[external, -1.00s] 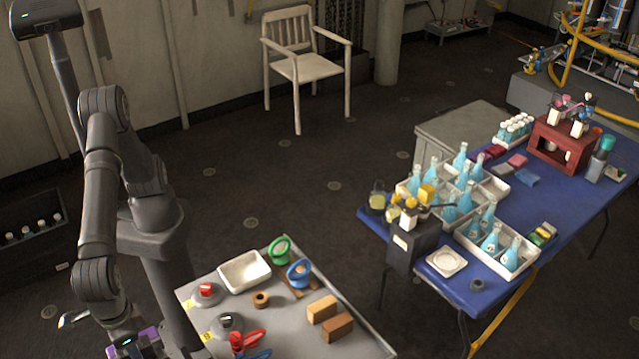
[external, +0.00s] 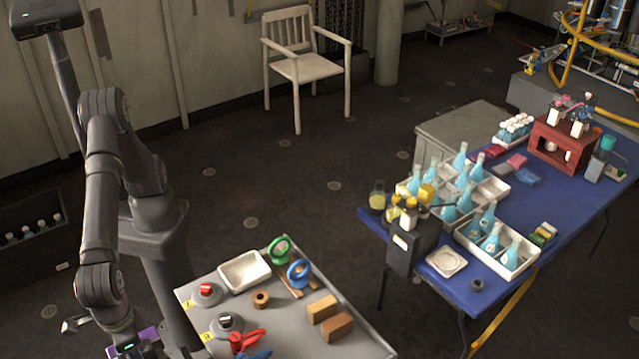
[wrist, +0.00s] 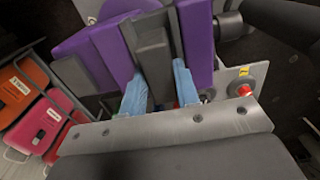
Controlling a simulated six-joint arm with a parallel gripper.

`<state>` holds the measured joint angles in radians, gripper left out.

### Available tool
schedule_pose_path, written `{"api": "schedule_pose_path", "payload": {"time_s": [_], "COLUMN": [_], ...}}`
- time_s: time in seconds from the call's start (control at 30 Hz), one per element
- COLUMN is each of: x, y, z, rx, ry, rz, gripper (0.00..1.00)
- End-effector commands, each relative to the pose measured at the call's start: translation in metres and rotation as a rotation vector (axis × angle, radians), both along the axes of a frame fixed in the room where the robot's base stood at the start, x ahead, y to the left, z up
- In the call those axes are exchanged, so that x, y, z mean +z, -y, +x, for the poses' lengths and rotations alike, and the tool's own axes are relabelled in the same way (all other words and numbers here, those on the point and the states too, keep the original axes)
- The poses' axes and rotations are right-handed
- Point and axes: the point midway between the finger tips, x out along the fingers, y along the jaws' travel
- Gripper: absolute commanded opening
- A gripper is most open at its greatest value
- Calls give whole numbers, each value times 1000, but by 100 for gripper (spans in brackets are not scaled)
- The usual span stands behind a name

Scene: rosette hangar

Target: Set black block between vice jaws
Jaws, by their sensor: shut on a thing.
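In the wrist view, the black block (wrist: 154,52) is held upright between the blue fingertips of my gripper (wrist: 160,87). My gripper is shut on its near end. The vice's purple jaws stand on either side of the block, a left jaw (wrist: 92,52) and a right jaw (wrist: 196,40). The block appears to lie in the gap between them; its depth and whether it touches either jaw are unclear. In the external view, part of the purple vice (external: 148,338) shows at the bottom left, beneath my wrist. The block and fingertips cannot be made out there.
Orange and red bins (wrist: 22,88) show at left in the wrist view.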

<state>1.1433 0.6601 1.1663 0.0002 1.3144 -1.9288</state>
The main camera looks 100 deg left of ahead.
Motion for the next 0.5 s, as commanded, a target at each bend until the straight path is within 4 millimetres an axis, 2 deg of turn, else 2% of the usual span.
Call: {"api": "schedule_pose_path", "payload": {"time_s": [0.33, 0.37, 0.47, 0.5], "x": [-2, -2, -2, -2], "y": [0, 0, 0, 0], "z": [0, 0, 0, 0], "rx": [0, 0, 0, 0], "ry": [0, 0, 0, 0], "rz": [0, 0, 0, 0], "gripper": [1, 34, 54, 54]}}
